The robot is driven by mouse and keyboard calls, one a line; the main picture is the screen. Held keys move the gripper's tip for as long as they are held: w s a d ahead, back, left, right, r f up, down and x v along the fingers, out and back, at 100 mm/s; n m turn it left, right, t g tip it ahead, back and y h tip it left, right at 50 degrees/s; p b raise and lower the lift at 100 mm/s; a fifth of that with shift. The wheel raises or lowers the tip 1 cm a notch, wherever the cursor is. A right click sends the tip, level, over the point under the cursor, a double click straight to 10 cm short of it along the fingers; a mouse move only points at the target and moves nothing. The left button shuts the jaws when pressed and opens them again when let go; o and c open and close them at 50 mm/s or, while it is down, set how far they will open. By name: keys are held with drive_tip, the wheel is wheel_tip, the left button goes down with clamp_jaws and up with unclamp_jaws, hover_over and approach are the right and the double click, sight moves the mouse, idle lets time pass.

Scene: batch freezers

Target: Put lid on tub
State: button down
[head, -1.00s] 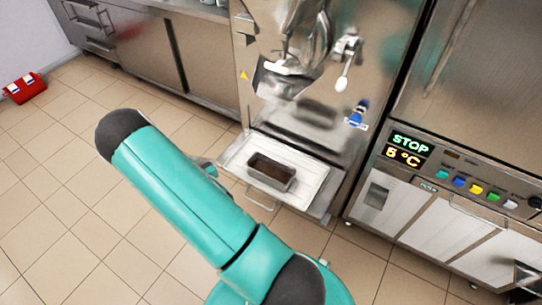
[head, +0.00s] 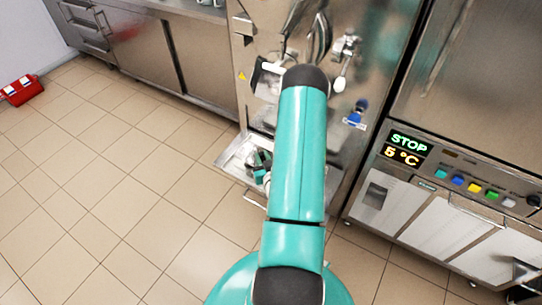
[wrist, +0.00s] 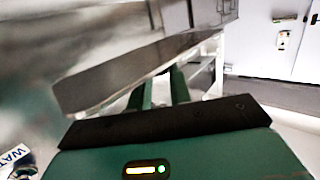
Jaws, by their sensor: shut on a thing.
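My gripper (head: 262,165) is low over the steel tray (head: 232,151) at the foot of the freezer, partly covered by my arm in the head view. In the wrist view its green fingers (wrist: 160,90) are shut on a flat grey metal piece that looks like the lid (wrist: 110,82), tilted in that view. The tub is hidden now behind my arm in the head view, and I cannot make it out in the wrist view. Whether the lid touches the tub cannot be told.
The batch freezer (head: 343,130) stands over the tray, with a blue-handled part (head: 356,112) on its front. A cabinet with a display and coloured buttons (head: 470,183) stands at right. A red box (head: 21,89) lies far left. The tiled floor (head: 120,200) at left is clear.

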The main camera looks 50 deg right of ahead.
drive_tip(key=shift+s+d+r+m+g+h, duration=0.15)
drive_tip(key=shift+s+d+r, duration=0.05)
drive_tip(key=shift+s+d, duration=0.35)
drive_tip(key=shift+s+d+r+m+g+h, duration=0.2)
drive_tip(key=shift+s+d, duration=0.2)
drive_tip(key=shift+s, duration=0.15)
wheel_tip(320, 180, down, 6)
drive_tip(key=shift+f, duration=0.2)
drive_tip(key=shift+s+n+t+y, duration=0.1)
drive_tip(key=shift+n+t+y, duration=0.55)
drive_tip(key=shift+d+f, duration=0.1)
drive_tip(key=shift+f, duration=0.2)
idle(2.5)
drive_tip(key=c, duration=1.1)
unclamp_jaws()
drive_tip(key=o, duration=0.5)
